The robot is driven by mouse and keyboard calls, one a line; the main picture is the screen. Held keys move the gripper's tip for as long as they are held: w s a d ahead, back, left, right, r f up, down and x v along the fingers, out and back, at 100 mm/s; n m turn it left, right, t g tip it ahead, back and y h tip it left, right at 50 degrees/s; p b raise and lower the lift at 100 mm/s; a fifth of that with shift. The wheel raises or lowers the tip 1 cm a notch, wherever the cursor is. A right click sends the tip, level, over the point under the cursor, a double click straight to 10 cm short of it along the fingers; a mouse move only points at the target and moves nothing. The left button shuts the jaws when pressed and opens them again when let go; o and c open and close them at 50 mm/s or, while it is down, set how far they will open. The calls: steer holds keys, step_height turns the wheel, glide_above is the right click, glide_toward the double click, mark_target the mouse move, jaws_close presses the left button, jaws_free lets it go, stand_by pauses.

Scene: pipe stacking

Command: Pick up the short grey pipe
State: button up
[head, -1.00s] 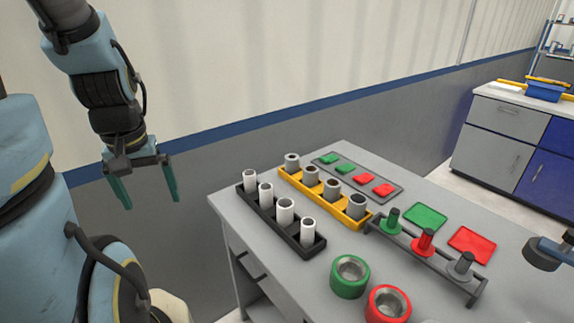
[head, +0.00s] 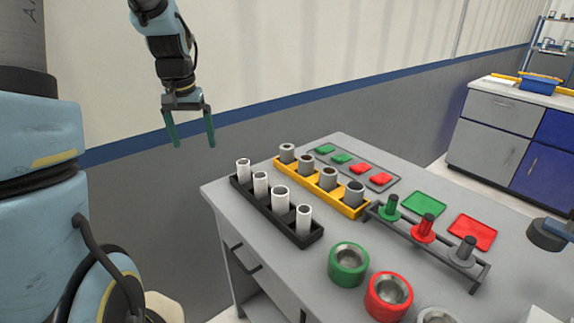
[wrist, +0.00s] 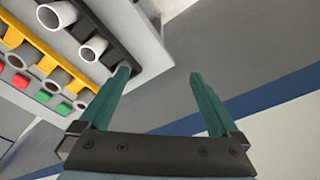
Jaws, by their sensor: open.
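Several grey pipes stand upright in a row in the yellow tray (head: 319,189) on the table; the nearest is the grey pipe (head: 354,194) at the tray's right end. I cannot tell for sure which is the shortest. My gripper (head: 194,143) is open and empty, in the air left of the table and apart from the trays. In the wrist view its fingers (wrist: 158,76) point toward the table edge and floor, with the yellow tray (wrist: 68,72) at the upper left and a grey pipe (wrist: 47,63) in it.
A black tray (head: 268,208) with several white pipes stands in front of the yellow one. A rack (head: 415,240) with green, red and grey pegs stands to the right. Green (head: 348,264) and red (head: 388,295) rings sit at the front. A wall is behind; free air surrounds my gripper.

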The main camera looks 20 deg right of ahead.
steer(key=w+d+f+m+b, duration=0.2)
steer(key=w+d, duration=0.2)
steer(key=d, duration=0.4)
steer(key=w+d+f+m+b, duration=0.1)
steer(key=w+d+b, duration=0.1)
steer(key=w+d, duration=0.35)
steer(key=m+b, duration=0.2)
steer(key=m, duration=0.1)
glide_above(286, 150)
steer(key=w, duration=0.1)
steer(key=shift+a+f+h, duration=0.2)
steer(key=shift+f+h, duration=0.2)
steer(key=shift+f, duration=0.45)
steer(key=shift+w+d+f+p, duration=0.25)
steer(key=shift+f+p, duration=0.2)
steer(key=shift+f, duration=1.25)
steer(key=shift+w+d+f+p, duration=0.15)
steer(key=shift+d+f+p, duration=0.25)
steer(key=shift+f, duration=1.3)
steer(key=shift+w+d+f+p, duration=0.2)
steer(key=shift+f+p, duration=0.3)
steer(key=shift+f, duration=1.2)
jaws_close()
